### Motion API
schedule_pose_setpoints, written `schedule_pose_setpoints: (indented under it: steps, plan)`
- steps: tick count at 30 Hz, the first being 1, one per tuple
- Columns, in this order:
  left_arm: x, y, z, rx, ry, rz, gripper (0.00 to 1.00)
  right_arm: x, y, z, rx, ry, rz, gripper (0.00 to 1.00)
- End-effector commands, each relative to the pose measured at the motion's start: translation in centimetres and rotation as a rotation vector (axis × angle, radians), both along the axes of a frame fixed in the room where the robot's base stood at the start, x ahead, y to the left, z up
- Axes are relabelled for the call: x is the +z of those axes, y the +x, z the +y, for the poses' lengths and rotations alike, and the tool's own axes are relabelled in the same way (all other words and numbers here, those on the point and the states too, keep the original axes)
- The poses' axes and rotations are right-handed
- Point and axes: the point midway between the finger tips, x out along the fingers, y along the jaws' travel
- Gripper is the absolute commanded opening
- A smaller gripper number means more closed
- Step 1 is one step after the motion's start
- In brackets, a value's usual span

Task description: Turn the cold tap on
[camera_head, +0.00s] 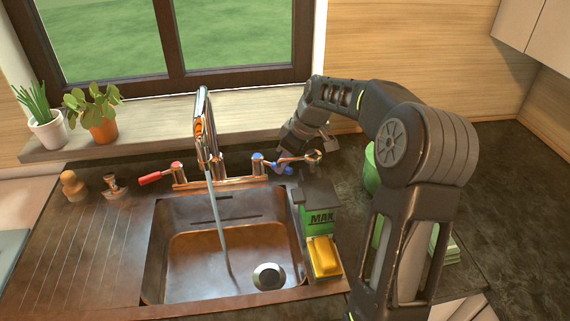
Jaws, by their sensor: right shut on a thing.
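The cold tap's blue handle (270,164) is on the right of the copper mixer tap (220,180), behind the sink. A stream of water (221,225) runs from the tall spout (203,125) into the basin. The hot tap's red handle (150,178) sticks out to the left. My right gripper (287,164) reaches in from the right and is shut on the blue handle, near its outer end. The fingertips are small and partly hidden by the gripper's own body. My left gripper is not in view.
The copper sink (155,250) has a round drain (268,277). A green box (318,222) and a yellow sponge (323,256) stand at its right edge, below my right arm. A brush (113,187) and a wooden item (73,186) stand left. Potted plants (103,130) line the sill.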

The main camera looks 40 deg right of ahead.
Motion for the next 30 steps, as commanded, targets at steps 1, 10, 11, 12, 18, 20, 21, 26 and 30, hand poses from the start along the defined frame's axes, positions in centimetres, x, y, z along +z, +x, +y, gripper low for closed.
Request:
schedule_pose_setpoints:
  steps: [1,10,11,12,18,20,21,26,30]
  plan:
    - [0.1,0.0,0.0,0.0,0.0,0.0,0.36,0.2,0.1,-0.1,-0.003,-0.001,-0.005,0.0]
    - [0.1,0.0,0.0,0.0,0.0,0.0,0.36,0.1,0.1,-0.1,-0.001,-0.001,-0.003,0.32]
    - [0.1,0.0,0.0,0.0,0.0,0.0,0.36,0.1,0.1,-0.1,-0.001,-0.001,-0.003,0.34]
    - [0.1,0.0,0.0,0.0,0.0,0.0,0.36,0.1,0.1,-0.1,0.0,0.0,-0.002,0.37]
    - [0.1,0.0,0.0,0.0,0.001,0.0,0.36,0.1,0.0,-0.1,0.001,0.0,-0.001,0.37]
    - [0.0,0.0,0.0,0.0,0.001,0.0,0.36,0.1,0.0,-0.1,0.001,0.0,-0.001,0.37]
    - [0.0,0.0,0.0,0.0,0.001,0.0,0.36,0.2,0.0,-0.1,0.001,0.0,-0.001,0.37]
    - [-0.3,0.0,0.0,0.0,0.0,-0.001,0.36,1.4,-0.4,-0.4,0.0,-0.002,-0.004,0.37]
    - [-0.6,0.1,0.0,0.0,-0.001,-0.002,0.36,3.4,-1.2,-0.7,-0.001,-0.002,-0.004,0.37]
